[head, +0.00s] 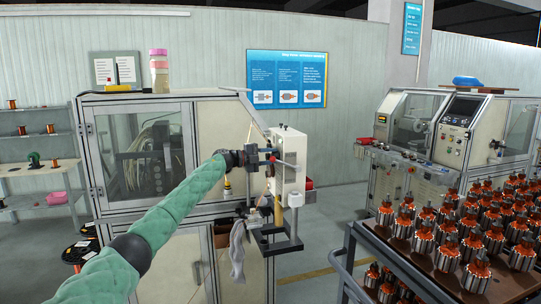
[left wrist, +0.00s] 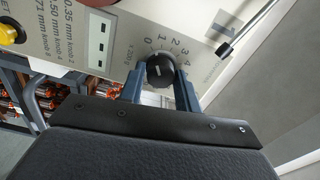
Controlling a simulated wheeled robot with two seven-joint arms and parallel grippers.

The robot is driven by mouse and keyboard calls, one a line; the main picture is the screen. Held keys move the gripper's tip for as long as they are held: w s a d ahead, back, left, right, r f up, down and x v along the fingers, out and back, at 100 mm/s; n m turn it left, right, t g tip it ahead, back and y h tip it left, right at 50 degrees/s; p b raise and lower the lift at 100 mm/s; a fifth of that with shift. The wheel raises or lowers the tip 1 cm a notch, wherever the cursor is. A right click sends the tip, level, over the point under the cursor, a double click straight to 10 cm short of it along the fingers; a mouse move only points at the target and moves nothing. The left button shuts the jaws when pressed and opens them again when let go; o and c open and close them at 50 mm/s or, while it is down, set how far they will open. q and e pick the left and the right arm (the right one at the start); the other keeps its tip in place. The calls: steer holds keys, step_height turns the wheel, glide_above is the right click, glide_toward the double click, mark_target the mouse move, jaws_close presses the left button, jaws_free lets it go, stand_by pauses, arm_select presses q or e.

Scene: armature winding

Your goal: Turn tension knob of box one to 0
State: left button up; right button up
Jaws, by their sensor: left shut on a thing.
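A white tension box (head: 289,172) stands at the right front of the near winding machine. In the left wrist view its panel (left wrist: 85,30) carries a round black tension knob (left wrist: 160,72) with a scale marked 0 to 4 around it. My left gripper (head: 264,157) reaches the box from the left. In the left wrist view its two blue-grey fingers (left wrist: 159,82) stand on either side of the knob and are shut on it. A pale mark shows on the knob, but I cannot tell which number it points to. My right gripper is out of view.
A yellow button (left wrist: 10,31) and a small display (left wrist: 99,42) are on the same panel. A thin rod (left wrist: 245,30) sticks out beside the knob. In the head view, a rack of copper-wound armatures (head: 450,255) stands at the right; floor shows between it and the machine.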

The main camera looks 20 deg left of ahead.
arm_select(q)
steer(key=shift+a+r+n+p, duration=0.15)
steer(key=shift+n+p, duration=0.3)
steer(key=shift+n, duration=0.65)
steer(key=o, duration=1)
steer(key=shift+b+v, duration=2.05)
steer(key=shift+v, duration=1.7)
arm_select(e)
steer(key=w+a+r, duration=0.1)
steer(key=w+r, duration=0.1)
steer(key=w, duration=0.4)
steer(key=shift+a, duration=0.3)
arm_select(q)
steer(key=shift+a, duration=0.1)
